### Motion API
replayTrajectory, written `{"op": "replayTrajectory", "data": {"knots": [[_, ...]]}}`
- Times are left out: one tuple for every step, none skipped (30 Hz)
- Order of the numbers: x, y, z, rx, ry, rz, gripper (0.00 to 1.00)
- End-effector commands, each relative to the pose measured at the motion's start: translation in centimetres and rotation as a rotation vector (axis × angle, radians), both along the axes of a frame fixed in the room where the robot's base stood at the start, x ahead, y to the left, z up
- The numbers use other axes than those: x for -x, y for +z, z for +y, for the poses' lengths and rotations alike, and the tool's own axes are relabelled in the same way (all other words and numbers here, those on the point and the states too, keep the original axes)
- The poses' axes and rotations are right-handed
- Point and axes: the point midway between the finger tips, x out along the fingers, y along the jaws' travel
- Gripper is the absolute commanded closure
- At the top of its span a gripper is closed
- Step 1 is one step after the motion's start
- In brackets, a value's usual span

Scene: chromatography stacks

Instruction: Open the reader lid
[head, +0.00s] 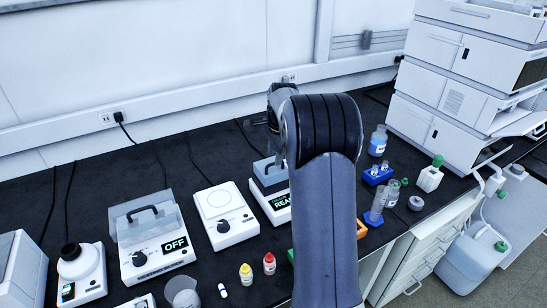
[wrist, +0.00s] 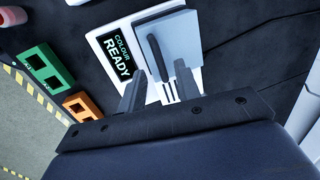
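The reader is a white box (head: 277,214) on the dark bench, partly hidden behind my arm in the head view. Its display shows "COLOUR READY" in the wrist view (wrist: 118,58). Its blue-grey lid (wrist: 185,42) appears down on the box and carries a black bar handle (wrist: 155,52). The lid also shows in the head view (head: 267,173). My gripper (wrist: 160,71) is open and empty, its fingertips on either side of the handle's near end in the picture. I cannot tell how far above the handle they are. In the head view my arm hides most of the gripper.
A white device with a dial (head: 225,214) and a lidded device reading "OFF" (head: 150,240) stand left of the reader. Green (wrist: 45,68) and orange (wrist: 82,105) racks lie nearby. Blue rack (head: 377,175) and bottles stand right. Small yellow (head: 246,274) and red-capped (head: 269,264) vials stand in front.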

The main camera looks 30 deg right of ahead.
Motion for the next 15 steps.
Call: {"op": "replayTrajectory", "data": {"knots": [[-0.1,-0.7,0.0,-0.001,0.000,0.002,0.68],[-0.2,-1.0,0.0,-0.001,0.000,0.001,0.68],[-0.3,-1.4,0.0,-0.001,0.000,0.001,0.68],[-0.3,-1.6,0.0,-0.001,0.000,0.001,0.68],[-0.3,-1.8,0.0,-0.001,0.000,0.001,0.68],[-0.4,-2.0,0.0,0.000,0.000,0.000,0.68],[-0.4,-2.1,0.0,0.000,0.000,0.000,0.68],[-0.4,-2.2,0.0,0.000,0.000,0.000,0.68],[-0.5,-2.2,0.0,0.000,0.000,0.000,0.68],[-0.5,-2.3,0.0,0.000,0.000,0.000,0.68],[-0.5,-2.3,0.0,0.000,0.000,0.000,0.68],[-0.5,-2.3,0.0,0.000,0.000,0.000,0.68],[-0.5,-2.2,0.0,0.000,0.000,0.000,0.68],[-0.5,-2.2,0.0,0.000,0.000,0.000,0.68],[-0.5,-2.2,0.0,0.000,0.000,0.000,0.68]]}}
